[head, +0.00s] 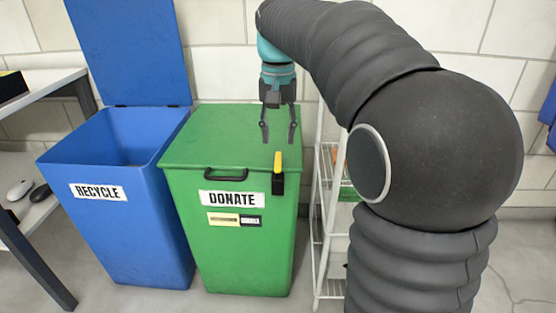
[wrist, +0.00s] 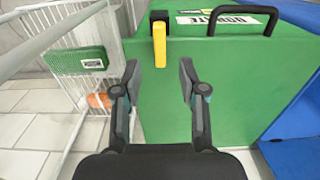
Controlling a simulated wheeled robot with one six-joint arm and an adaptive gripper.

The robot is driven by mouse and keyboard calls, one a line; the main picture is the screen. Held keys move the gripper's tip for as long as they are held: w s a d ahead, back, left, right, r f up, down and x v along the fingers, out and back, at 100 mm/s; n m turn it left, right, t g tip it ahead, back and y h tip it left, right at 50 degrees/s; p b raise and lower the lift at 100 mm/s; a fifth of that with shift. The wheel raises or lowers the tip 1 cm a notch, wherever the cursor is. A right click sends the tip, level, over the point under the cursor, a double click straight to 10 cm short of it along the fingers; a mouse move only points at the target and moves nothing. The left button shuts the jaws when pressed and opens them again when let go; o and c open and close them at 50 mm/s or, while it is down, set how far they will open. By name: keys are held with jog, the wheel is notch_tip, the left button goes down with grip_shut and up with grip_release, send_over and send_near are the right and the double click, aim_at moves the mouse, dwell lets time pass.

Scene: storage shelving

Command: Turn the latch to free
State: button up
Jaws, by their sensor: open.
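The latch (head: 278,173) is on the right side of the green DONATE bin's front upper edge. It has a black block and a yellow lever pointing up toward the lid in the head view. In the wrist view the latch (wrist: 159,40) shows upside down, its yellow lever pointing toward my gripper. My gripper (head: 278,137) hangs above the lid with its fingers down. In the wrist view my gripper (wrist: 160,76) is open and empty, with the latch ahead between its fingers but apart from them. The green bin (head: 240,265) has its lid (head: 220,135) shut.
A blue RECYCLE bin (head: 130,240) with a raised lid (head: 130,50) stands at left. A black handle (head: 226,174) sits left of the latch in the head view. A white wire rack (head: 322,230) stands close at right. A shelf table (head: 40,90) is far left.

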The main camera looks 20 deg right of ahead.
aim_at(278, 158)
notch_tip(278, 158, down, 6)
jog(key=shift+f+b, duration=0.1)
jog(key=shift+b, duration=0.55)
grip_shut()
